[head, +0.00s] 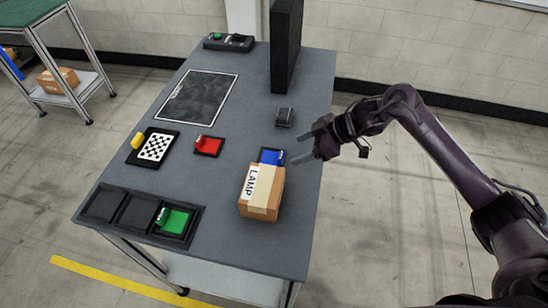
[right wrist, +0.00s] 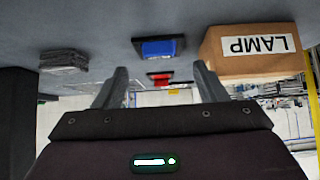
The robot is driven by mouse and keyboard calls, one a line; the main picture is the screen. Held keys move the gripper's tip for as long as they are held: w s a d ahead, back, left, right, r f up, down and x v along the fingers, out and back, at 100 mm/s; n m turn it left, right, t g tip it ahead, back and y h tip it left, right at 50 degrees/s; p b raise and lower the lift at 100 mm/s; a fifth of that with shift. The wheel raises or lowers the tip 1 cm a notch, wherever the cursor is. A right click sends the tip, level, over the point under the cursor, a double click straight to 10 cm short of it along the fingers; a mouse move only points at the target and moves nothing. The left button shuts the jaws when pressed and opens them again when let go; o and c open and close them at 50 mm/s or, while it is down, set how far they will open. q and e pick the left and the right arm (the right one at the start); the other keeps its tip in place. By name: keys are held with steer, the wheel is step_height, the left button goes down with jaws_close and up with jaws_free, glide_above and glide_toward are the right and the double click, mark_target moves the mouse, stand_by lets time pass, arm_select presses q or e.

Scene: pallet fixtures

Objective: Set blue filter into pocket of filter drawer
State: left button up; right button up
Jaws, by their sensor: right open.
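The blue filter (head: 270,156) lies on a dark holder on the table, just behind the cardboard box, which hides part of it. It also shows in the right wrist view (right wrist: 158,47), beyond the fingertips. The black filter drawer (head: 120,232) lies at the table's front left. Its left and middle pockets are empty, and a green filter (head: 175,221) sits in the right one. My right gripper (head: 307,142) is open and empty, to the right of the blue filter and apart from it. My left gripper is not in view.
The LAMP box (head: 260,206) stands directly in front of the blue filter. A red filter (head: 207,143) on a dark holder, a checkered board (head: 156,147), a small grey block (head: 284,117) and a tall dark panel (head: 284,45) are on the table.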

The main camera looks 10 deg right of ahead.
mark_target(284, 155)
steer(key=p+x, duration=0.2)
steer(key=x, duration=0.2)
steer(key=shift+w+a+f, duration=0.15)
steer(key=shift+w+a, duration=0.05)
steer(key=shift+w+a+f, duration=0.1)
steer(key=shift+a+f, duration=0.1)
steer(key=shift+f, duration=0.05)
steer(key=shift+w+a+f, duration=0.1)
steer(key=shift+a+f, duration=0.1)
steer(key=shift+f, duration=0.05)
steer(key=c, duration=1.2)
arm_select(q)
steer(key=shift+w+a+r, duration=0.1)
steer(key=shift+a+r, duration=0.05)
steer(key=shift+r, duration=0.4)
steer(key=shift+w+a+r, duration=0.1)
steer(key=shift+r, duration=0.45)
arm_select(e)
steer(key=shift+o, duration=0.2)
steer(key=shift+r, duration=0.1)
